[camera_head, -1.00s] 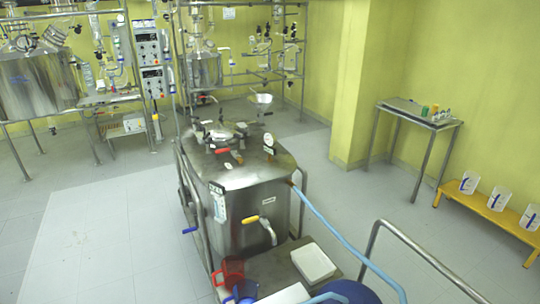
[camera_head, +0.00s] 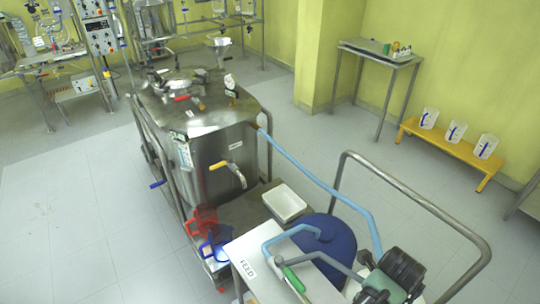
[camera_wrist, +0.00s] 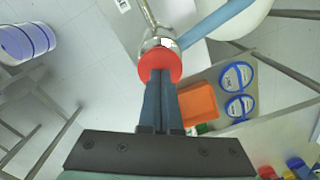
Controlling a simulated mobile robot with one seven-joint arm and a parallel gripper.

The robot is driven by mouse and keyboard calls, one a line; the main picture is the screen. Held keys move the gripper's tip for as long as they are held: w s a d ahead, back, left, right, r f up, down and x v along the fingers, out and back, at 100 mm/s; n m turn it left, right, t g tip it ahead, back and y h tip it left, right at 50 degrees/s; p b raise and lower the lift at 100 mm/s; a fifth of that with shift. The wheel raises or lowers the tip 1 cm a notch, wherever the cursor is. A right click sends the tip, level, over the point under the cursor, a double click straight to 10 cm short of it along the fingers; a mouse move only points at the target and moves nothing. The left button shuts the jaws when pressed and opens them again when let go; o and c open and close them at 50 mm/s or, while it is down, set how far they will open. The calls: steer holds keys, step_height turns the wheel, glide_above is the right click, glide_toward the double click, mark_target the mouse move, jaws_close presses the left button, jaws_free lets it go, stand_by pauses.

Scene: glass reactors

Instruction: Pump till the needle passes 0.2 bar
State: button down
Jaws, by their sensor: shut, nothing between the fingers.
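A small round gauge (camera_head: 229,82) stands on the lid of the steel vessel (camera_head: 205,115). Its needle is too small to read. A grey lever with a green handle (camera_head: 293,279) lies low in the head view, by the white table marked FEED (camera_head: 246,270). A light blue hose (camera_head: 315,180) runs from the vessel to the lower right. In the wrist view my gripper (camera_wrist: 160,82) is shut and empty. A red rounded part (camera_wrist: 160,63) with shiny metal behind it shows at its fingertips; I cannot tell whether they touch.
A blue drum (camera_head: 325,235) and a white tray (camera_head: 284,203) stand beside the vessel. Red and blue jugs (camera_head: 207,225) are in front. A metal rail (camera_head: 425,200) curves at the right. A yellow bench (camera_head: 450,150) stands by the wall. Floor at the left is clear.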

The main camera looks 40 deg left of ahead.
step_height(320, 180, up, 9)
steer(key=p, duration=0.8)
steer(key=shift+f, duration=0.15)
step_height(320, 180, up, 6)
steer(key=p, duration=0.6)
stand_by(0.3)
